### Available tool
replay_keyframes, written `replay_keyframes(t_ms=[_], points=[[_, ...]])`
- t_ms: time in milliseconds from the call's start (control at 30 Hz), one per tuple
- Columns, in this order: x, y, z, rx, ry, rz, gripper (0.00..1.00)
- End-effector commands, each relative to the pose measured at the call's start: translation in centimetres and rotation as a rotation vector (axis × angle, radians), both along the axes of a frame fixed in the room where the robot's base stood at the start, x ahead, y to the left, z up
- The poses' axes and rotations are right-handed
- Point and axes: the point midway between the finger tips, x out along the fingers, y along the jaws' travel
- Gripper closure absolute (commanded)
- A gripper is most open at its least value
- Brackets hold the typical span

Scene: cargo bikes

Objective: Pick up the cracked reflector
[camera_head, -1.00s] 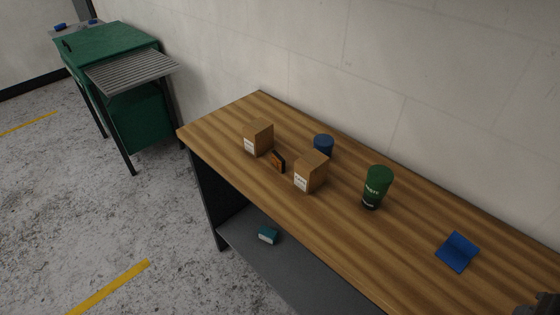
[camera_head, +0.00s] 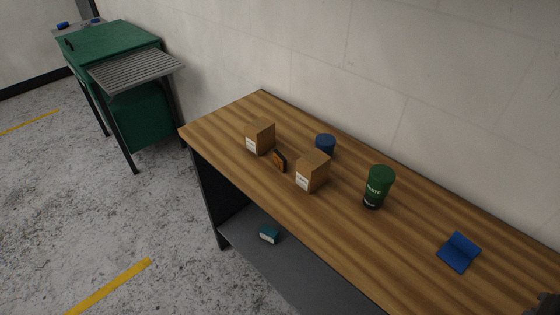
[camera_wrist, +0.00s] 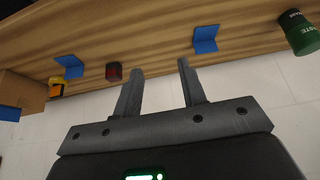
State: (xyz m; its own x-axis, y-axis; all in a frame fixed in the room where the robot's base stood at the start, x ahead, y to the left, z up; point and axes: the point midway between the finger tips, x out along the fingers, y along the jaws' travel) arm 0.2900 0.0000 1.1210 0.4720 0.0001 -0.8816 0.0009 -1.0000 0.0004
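A small orange block in a dark casing (camera_head: 280,161), reflector-like, stands on the wooden bench between two cardboard boxes in the head view. In the wrist view, a dark red block (camera_wrist: 114,72) sits near the bench edge, left of my gripper (camera_wrist: 160,66). An orange-yellow piece (camera_wrist: 56,87) shows farther left there, beside a box. I cannot make out a crack on any of these, so I cannot tell which is cracked. My gripper is open, its fingers apart with nothing between them. In the head view only a dark bit of my arm shows at the lower right.
A teal box (camera_head: 269,234) lies on the lower shelf. A wall backs the bench.

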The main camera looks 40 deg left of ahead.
Motion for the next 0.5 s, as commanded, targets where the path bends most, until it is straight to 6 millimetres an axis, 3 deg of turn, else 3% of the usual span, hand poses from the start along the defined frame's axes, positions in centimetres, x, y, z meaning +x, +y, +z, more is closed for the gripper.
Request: replay_keyframes(t_ms=[133, 267, 500], points=[[1.4, 1.0, 0.6, -0.012, 0.004, 0.045, 0.62], [4.4, 3.6, 1.7, -0.035, 0.006, 0.148, 0.62], [10.8, 11.5, 3.1, -0.077, 0.005, 0.394, 0.62]])
